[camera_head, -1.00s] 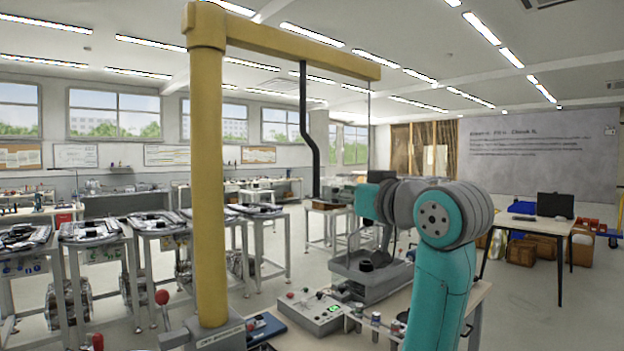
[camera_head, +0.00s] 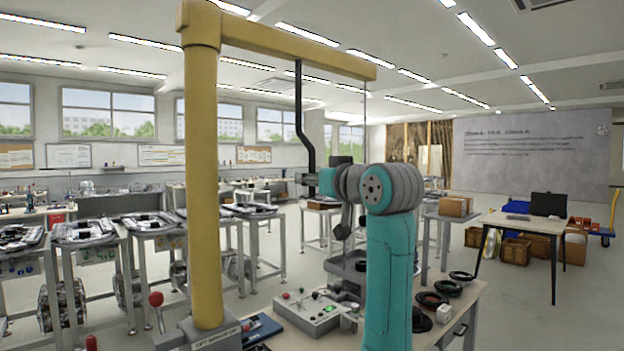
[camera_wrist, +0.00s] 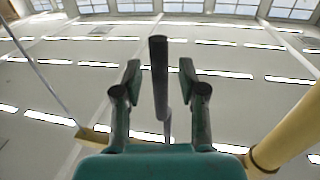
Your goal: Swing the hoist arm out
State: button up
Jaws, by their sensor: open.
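The hoist has a thick yellow upright post (camera_head: 203,190) and a yellow arm (camera_head: 290,45) reaching to the right at the top. A black bent handle bar (camera_head: 299,105) hangs from the arm; a thin cable (camera_head: 365,120) hangs near its tip. My gripper (camera_head: 304,178) is at the lower part of the bar in the head view, small and partly hard to make out. In the wrist view, my gripper (camera_wrist: 160,78) is open, with the black bar (camera_wrist: 159,60) between its two fingers and visible gaps on both sides. The yellow post also shows at right there.
A bench below holds a grey control box (camera_head: 308,313) and several black rings (camera_head: 448,287). A red-knobbed lever (camera_head: 156,300) stands by the post's foot. Trays on stands (camera_head: 85,232) line the left. Open floor lies behind.

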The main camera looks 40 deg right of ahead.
jog(key=shift+w, duration=0.25)
grip_shut()
